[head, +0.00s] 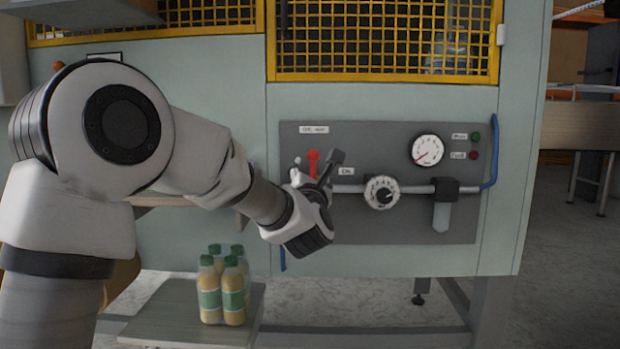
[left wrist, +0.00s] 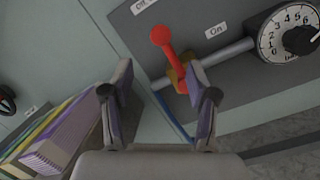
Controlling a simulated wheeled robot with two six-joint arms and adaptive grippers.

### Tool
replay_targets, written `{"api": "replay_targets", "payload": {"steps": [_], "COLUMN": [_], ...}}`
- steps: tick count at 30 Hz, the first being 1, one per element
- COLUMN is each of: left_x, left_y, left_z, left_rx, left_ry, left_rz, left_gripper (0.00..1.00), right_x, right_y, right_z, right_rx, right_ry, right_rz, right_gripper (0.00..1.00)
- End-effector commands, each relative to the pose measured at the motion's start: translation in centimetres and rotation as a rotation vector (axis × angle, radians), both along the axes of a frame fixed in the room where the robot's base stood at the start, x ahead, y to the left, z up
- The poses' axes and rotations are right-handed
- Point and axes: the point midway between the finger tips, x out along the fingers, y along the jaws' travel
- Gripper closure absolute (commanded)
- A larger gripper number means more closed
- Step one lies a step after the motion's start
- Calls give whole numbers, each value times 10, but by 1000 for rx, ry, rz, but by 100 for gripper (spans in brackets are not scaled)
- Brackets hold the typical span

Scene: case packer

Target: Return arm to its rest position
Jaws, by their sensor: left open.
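My left arm reaches in from the left of the head view. My left gripper (head: 318,180) is in front of the grey control panel (head: 405,222), close to the red lever (head: 313,163). In the left wrist view, the left gripper (left wrist: 158,85) has its two fingers spread apart. The red lever (left wrist: 163,42) stands beyond the fingertips on a brass valve body (left wrist: 178,80), near the "On" and "Off" labels. I see nothing held between the fingers. Whether a fingertip touches the valve I cannot tell. My right gripper is not in view.
The panel carries a pressure gauge (head: 426,151), a numbered dial (head: 381,192) and a pipe with a clear bowl (head: 441,216). Several bottles (head: 222,286) stand on a low shelf (head: 150,325) below my arm. Yellow mesh guards (head: 385,38) are above.

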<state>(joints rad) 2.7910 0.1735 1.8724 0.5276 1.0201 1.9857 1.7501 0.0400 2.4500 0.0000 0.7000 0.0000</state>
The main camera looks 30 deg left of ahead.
Motion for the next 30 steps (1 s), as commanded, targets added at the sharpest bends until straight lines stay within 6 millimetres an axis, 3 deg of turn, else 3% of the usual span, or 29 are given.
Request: {"api": "replay_targets", "payload": {"steps": [6, 19, 22, 23, 26, 29, 30], "left_x": [-15, -15, -10, -7, 8, 17, 16], "left_y": [-9, -9, -9, -9, -12, -18, -22], "left_z": [-4, -4, -17, -27, -84, -170, -208], "left_rx": [1, -1, 0, 0, 7, 17, 25], "left_ry": [1, 1, 23, 40, 137, 289, 356], "left_rz": [0, 1, 1, 0, -3, -13, -23], "left_gripper": [41, 41, 41, 41, 41, 41, 41], "right_x": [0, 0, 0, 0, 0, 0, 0], "right_y": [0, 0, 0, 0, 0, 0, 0], "right_z": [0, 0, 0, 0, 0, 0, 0], "right_rx": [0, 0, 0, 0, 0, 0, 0], "right_ry": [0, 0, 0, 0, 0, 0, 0], "right_rz": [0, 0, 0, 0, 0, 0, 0], "right_gripper": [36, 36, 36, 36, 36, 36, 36]}}
